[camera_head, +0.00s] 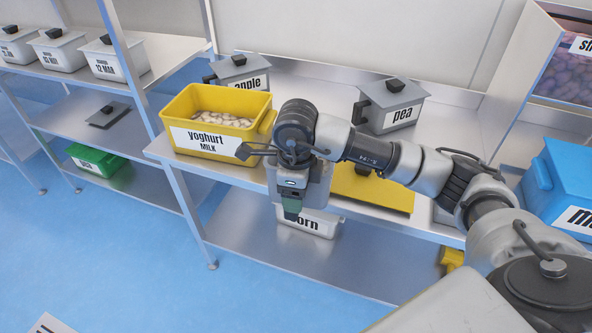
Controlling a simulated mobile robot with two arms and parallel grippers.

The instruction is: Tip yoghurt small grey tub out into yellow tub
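The yellow tub (213,108) stands open on the bench, labelled "yoghurt MILK", with pale pieces inside. My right arm reaches in from the right, and its gripper (292,208) points down just right of the yellow tub, at the bench's front edge. Its fingers are too small and hidden to tell open from shut. A grey shape (318,184) shows partly behind the gripper; I cannot tell whether it is a tub or held. No small grey tub with a readable yoghurt label shows. My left gripper is out of view.
Lidded grey tubs "apple" (240,70) and "pea" (392,105) stand farther back. A flat yellow lid or panel (372,188) lies right of the gripper. A grey tub ending "orn" (322,224) is on the lower shelf. A blue bin (560,175) stands right.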

